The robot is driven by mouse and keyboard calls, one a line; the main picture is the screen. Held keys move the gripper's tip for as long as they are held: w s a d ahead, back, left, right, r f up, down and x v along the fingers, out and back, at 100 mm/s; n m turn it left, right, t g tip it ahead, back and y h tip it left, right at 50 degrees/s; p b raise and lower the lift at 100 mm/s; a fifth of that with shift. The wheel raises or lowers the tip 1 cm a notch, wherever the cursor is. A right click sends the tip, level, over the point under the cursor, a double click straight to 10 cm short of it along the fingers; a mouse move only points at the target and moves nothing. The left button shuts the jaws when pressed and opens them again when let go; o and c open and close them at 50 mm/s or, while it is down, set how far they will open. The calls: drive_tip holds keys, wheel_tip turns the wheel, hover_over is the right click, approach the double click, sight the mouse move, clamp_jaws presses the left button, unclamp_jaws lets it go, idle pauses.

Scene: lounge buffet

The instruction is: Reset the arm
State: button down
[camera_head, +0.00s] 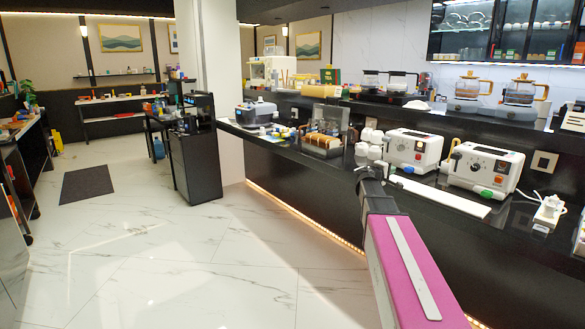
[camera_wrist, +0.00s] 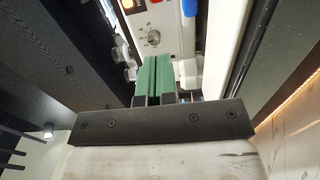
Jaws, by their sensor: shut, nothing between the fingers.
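My gripper (camera_wrist: 155,78) shows in the wrist view with its two green fingers side by side, shut and empty. Beyond the fingertips is the front of a white appliance (camera_wrist: 160,38) with a round dial and a blue part at its upper right. In the head view my pink arm reaches from the bottom right toward the counter (camera_head: 285,150). My fingers cannot be made out clearly in that view.
Two white toaster-like machines (camera_head: 412,151) (camera_head: 485,168) stand on the counter by my arm, with a white strip (camera_head: 440,195) before them. A wooden rack (camera_head: 322,144) and grey appliance (camera_head: 257,113) stand farther left.

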drive_tip(key=s+a+f+m+g+y, duration=0.2)
drive_tip(key=s+a+f+g+y, duration=0.15)
drive_tip(key=s+f, duration=0.55)
drive_tip(key=s+a+f+m+g+y, duration=0.2)
drive_tip(key=s+a+f+m+g, duration=0.3)
drive_tip(key=f, duration=0.6)
drive_tip(key=s+a+f+g+y, duration=0.1)
drive_tip(key=s+a+f+y, duration=0.3)
drive_tip(key=s, duration=0.5)
drive_tip(key=s+a+f+g+y, duration=0.1)
drive_tip(key=s+a+f+y, duration=0.3)
drive_tip(key=s+a+f, duration=0.3)
drive_tip(key=shift+s+a+f, duration=0.4)
drive_tip(key=shift+s+a, duration=0.75)
drive_tip(key=shift+s, duration=0.1)
drive_tip(key=shift+g+y, duration=0.25)
